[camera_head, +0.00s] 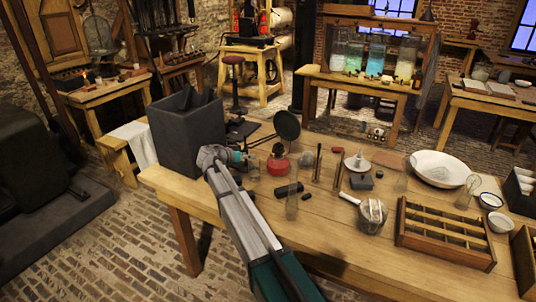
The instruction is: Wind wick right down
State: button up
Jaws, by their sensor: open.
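A small red lamp-like vessel (278,166) with a darker top stands on the wooden table. It is the likeliest holder of the wick, but the wick and any winding knob are too small to make out. My arm reaches up from the bottom of the view and bends at the table's left end. My gripper (250,163) is just left of the red vessel, seen small and partly hidden by my wrist. It is open, with nothing seen between its fingers. I cannot tell whether it touches the vessel.
A large dark box (187,135) stands left of my wrist. A round black disc (287,125) rises behind the red vessel. A clear glass cylinder (292,208) and a short black cylinder (289,190) are in front. A compartmented wooden tray (445,236) and white basin (440,168) are right.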

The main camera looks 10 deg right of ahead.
aim_at(271, 154)
jog(key=shift+f, duration=0.1)
jog(key=b+x, duration=0.5)
jog(key=x, duration=0.8)
jog(key=shift+w+d, duration=0.1)
jog(key=shift+d, duration=0.1)
grip_shut()
dwell(0.4)
